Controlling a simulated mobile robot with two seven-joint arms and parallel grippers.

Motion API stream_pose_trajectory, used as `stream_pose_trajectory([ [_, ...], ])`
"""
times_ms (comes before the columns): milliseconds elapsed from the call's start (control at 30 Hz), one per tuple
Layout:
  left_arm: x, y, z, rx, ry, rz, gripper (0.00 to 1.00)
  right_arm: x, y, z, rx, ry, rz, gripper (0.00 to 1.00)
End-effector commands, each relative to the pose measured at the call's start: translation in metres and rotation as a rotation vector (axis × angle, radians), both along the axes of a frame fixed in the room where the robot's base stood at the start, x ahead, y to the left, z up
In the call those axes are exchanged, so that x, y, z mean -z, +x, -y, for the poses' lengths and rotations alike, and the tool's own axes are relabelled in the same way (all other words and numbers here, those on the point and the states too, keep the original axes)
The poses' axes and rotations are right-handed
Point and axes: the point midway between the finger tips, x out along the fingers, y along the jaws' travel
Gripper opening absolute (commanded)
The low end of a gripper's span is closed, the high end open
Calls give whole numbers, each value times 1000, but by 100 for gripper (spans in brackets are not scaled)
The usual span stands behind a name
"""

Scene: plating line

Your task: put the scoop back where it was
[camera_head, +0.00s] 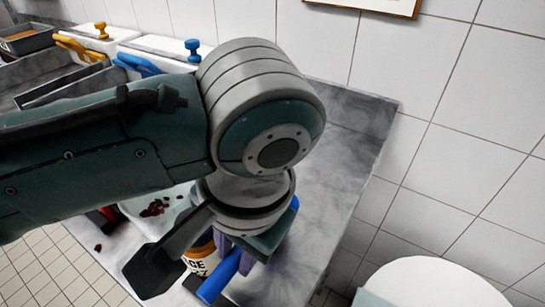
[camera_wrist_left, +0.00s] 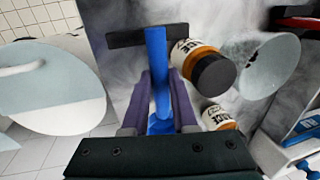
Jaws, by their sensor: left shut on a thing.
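My left gripper (camera_head: 232,255) points down over the grey counter. In the left wrist view, its purple fingers (camera_wrist_left: 160,105) are shut on the blue handle of the scoop (camera_wrist_left: 157,70). A dark crosspiece shows at the far end of the handle; the scoop's full shape cannot be made out. The blue handle also shows below the gripper in the head view (camera_head: 220,276). Whether the scoop touches the counter is unclear. My right gripper is not in view.
Jars with orange and white labels (camera_wrist_left: 198,55) stand close beside the scoop. Bins with yellow (camera_head: 80,47) and blue (camera_head: 138,65) handles are at back left. A round white object (camera_head: 430,285) is right.

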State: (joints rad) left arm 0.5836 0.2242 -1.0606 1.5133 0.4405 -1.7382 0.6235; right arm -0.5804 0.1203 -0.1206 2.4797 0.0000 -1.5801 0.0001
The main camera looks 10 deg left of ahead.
Motion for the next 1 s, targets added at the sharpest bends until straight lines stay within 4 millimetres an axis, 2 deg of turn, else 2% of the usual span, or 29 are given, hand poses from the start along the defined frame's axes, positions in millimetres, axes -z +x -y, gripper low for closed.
stream_pose_trajectory([
  [267,37,0,0,0,0,-1,0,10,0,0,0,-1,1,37],
  [667,42,0,0,-1,0,0,0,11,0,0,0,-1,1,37],
  [700,41,0,0,0,0,0,31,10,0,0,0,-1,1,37],
  [800,41,0,0,0,0,0,39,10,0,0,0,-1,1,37],
  [1000,41,0,0,0,0,0,39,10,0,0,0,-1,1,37],
])
